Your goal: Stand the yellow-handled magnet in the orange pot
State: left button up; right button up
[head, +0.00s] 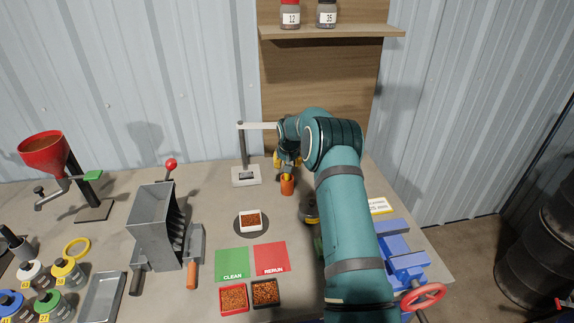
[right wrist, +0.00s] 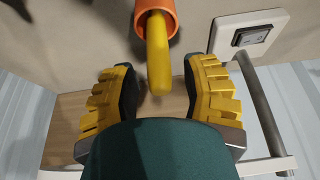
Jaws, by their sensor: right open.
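The orange pot (head: 287,187) stands on the bench beside the grey stand, below my right gripper. In the right wrist view the pot (right wrist: 158,14) is at the top, with the yellow handle (right wrist: 158,55) of the magnet sticking out of its mouth. The magnet's lower part is hidden inside the pot. My right gripper (right wrist: 160,88) is open, its yellow-padded fingers on either side of the handle with gaps to both. In the head view the right gripper (head: 288,163) is small and partly hidden by its arm. My left gripper is not in view.
A blue vise (head: 402,262) is at right, a grey hopper (head: 155,225) at left.

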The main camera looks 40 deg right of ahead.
jog(key=v, duration=1)
jog(key=shift+s+r, duration=0.15)
jog(key=shift+r, duration=0.15)
dwell(0.5)
